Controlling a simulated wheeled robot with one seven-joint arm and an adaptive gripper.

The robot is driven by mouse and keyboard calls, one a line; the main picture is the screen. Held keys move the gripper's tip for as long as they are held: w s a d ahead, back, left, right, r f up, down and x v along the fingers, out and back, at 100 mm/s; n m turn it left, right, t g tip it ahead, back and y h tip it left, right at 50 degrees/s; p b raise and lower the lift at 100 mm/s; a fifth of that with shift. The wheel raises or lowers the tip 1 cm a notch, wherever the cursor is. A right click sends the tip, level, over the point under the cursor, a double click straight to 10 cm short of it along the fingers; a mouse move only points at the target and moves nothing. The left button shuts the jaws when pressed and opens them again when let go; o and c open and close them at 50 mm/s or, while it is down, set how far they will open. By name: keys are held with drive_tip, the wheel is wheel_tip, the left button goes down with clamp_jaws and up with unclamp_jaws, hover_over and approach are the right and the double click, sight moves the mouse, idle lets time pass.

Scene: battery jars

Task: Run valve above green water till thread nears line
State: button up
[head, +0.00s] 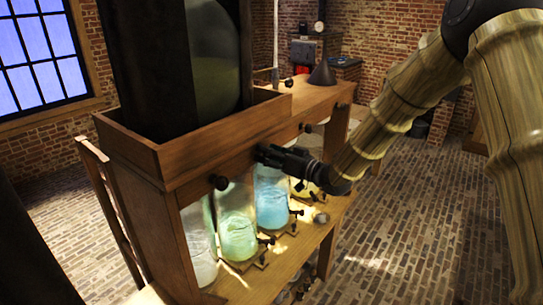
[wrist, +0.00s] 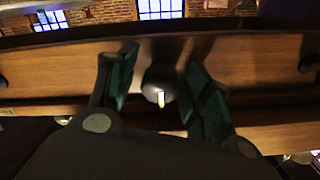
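The jar of green water (head: 238,236) stands on the lower shelf, between a pale jar (head: 201,262) and a blue jar (head: 271,206). Dark valve knobs line the wooden front beam above the jars. My gripper (head: 262,154) is at the beam, right of the leftmost knob (head: 219,182), and hides the knob it faces. In the wrist view my gripper (wrist: 163,88) is open, with one finger on each side of a dark round knob (wrist: 158,76). The fingers look apart from the knob. The thread, the line and any flow cannot be made out.
Other knobs sit farther right on the beam (head: 305,127) and at both edges of the wrist view (wrist: 308,56). A yellow jar (head: 302,187) stands partly behind my arm. Small dark fittings (head: 266,240) line the shelf front. The brick floor (head: 385,235) on the right is open.

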drive_tip(key=c, duration=0.7)
drive_tip(key=shift+f+n+b, duration=0.25)
drive_tip(key=shift+n+b, duration=0.25)
drive_tip(key=shift+b, duration=0.45)
drive_tip(key=n+b, duration=0.4)
drive_tip(key=b, duration=0.1)
drive_tip(key=shift+n+b, duration=0.7)
drive_tip(key=shift+b, duration=0.1)
drive_tip(key=shift+r+n, duration=0.25)
drive_tip(key=shift+n, duration=0.05)
drive_tip(key=shift+b, duration=0.3)
